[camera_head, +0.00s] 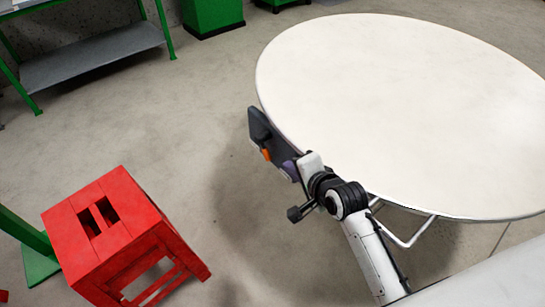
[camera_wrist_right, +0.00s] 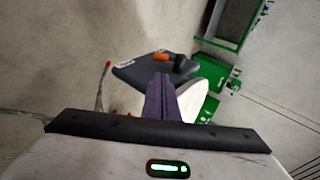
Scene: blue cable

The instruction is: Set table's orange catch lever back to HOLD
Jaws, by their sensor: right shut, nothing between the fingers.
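The orange catch lever (camera_head: 266,154) sits on a dark grey plate (camera_head: 257,125) at the left edge of the round white table (camera_head: 400,100). In the right wrist view the lever (camera_wrist_right: 161,57) shows on the upper part of the dark plate (camera_wrist_right: 140,70), beside a dark knob. My right gripper (camera_head: 290,170) is at the table's left edge, just short of the lever. Its purple fingers (camera_wrist_right: 161,95) are closed together with nothing between them. They appear apart from the lever. Lettering on the plate is too small to read. My left gripper is not in view.
A red stool (camera_head: 115,230) stands on the floor at lower left, beside a green post (camera_head: 30,245). A green-framed shelf (camera_head: 90,60) and a green cabinet (camera_head: 212,15) are at the back.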

